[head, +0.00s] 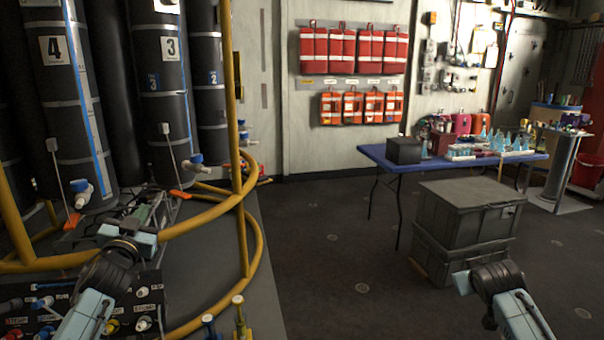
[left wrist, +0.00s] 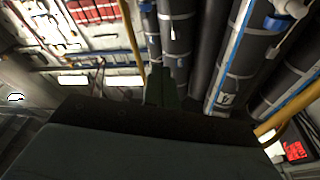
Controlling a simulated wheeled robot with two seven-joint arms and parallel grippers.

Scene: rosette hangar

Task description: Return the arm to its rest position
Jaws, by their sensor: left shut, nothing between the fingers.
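My left gripper (head: 158,208) is at the left of the head view, in front of the dark numbered cylinders (head: 165,95) and above the valve panel (head: 130,312). In the left wrist view its two fingers (left wrist: 160,86) are together, with nothing between them. It holds nothing. My right arm (head: 505,295) shows at the lower right of the head view, in front of the grey crates. Its gripper cannot be made out there.
Two stacked grey crates (head: 468,215) stand beyond my right arm. A blue table (head: 385,160) with bottles and boxes is behind them. The middle floor (head: 330,240) is clear.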

